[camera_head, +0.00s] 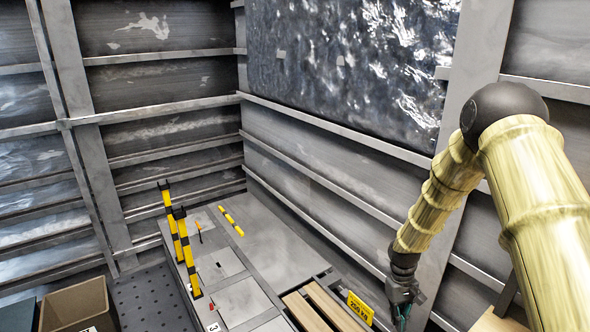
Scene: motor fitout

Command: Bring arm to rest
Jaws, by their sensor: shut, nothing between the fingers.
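My arm (530,190) is pale yellow with a dark elbow joint (503,105) high at the right. From the elbow its forearm (437,192) slopes down and to the left. My gripper (402,316) hangs at the lower right, pointing down, close to the right-hand wall. It is shut with nothing held. Its fingertips are small and partly cut by the bottom edge of the picture.
A grey bench (262,232) runs along the right wall. Yellow-black striped posts (187,250) stand on it. A yellow "250 kg" sign (360,308) and wooden planks (322,308) are left of my gripper. A cardboard box (80,303) sits lower left.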

